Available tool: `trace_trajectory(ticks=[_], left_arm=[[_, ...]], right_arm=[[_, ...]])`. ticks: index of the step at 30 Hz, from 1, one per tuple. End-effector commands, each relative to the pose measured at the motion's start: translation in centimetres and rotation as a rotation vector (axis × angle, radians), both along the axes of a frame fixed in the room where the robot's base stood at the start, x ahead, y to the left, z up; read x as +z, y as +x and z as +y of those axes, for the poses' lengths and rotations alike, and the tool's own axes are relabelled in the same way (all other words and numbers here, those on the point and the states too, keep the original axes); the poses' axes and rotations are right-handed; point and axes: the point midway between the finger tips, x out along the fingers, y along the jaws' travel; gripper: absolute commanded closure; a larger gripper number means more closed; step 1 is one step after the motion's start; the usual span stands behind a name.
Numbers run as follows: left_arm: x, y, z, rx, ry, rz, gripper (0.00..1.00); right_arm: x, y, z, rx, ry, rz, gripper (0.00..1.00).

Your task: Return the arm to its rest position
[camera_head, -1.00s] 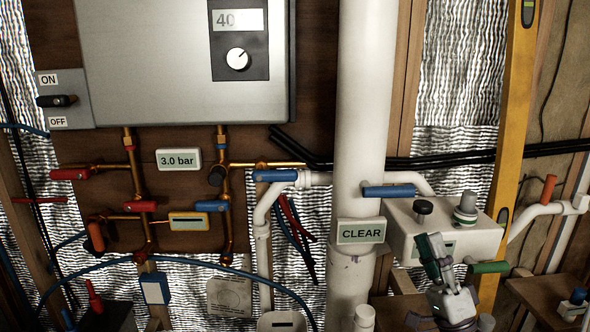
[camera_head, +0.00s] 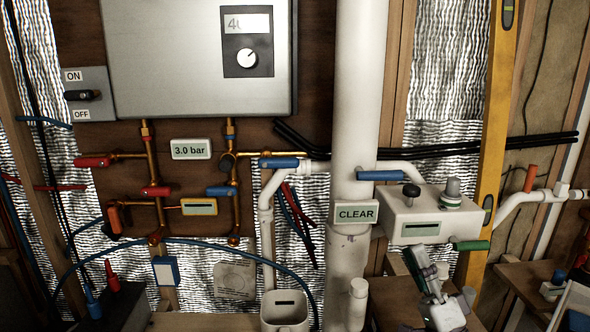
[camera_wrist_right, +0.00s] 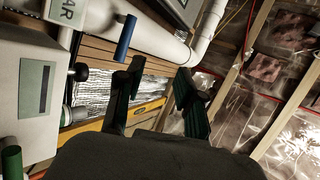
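My right gripper (camera_head: 426,268) is at the lower right of the head view, in front of the lower edge of the white box (camera_head: 400,222). In the right wrist view its two dark fingers (camera_wrist_right: 158,82) stand apart with nothing between them, so it is open and empty. A green handle (camera_head: 471,246) on the box is just right of the gripper in the head view. It also shows at the lower left of the wrist view (camera_wrist_right: 12,162). My left gripper is not in view.
The white pipe (camera_head: 357,110) with the CLEAR sign (camera_head: 356,213) stands left of the box. The yellow level (camera_head: 497,120) leans behind at right. The grey heater (camera_head: 170,60) hangs upper left above copper pipes. A wooden ledge (camera_head: 525,285) is lower right.

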Motion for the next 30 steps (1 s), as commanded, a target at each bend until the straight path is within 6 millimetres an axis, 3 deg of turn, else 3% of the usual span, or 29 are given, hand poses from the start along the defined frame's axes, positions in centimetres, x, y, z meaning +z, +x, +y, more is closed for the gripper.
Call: trace_trajectory(ticks=[5, 11, 16, 20, 24, 30], left_arm=[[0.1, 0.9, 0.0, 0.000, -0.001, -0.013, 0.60], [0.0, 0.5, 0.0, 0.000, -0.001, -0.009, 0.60], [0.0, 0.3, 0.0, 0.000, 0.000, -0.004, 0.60], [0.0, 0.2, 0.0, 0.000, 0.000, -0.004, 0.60], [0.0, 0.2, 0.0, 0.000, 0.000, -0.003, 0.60], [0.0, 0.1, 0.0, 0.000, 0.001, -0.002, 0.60]], right_arm=[[-2.8, 0.1, 1.9, -0.057, -0.100, 0.104, 0.63], [-7.6, -0.3, 4.3, -0.141, -0.289, 0.268, 0.63], [-14.2, -2.5, 6.4, -0.220, -0.570, 0.475, 0.63], [-20.4, -6.3, 6.9, -0.255, -0.871, 0.671, 0.63], [-25.8, -12.0, 6.1, -0.230, -1.191, 0.867, 0.63], [-29.8, -19.1, 4.3, -0.130, -1.493, 1.052, 0.63]])
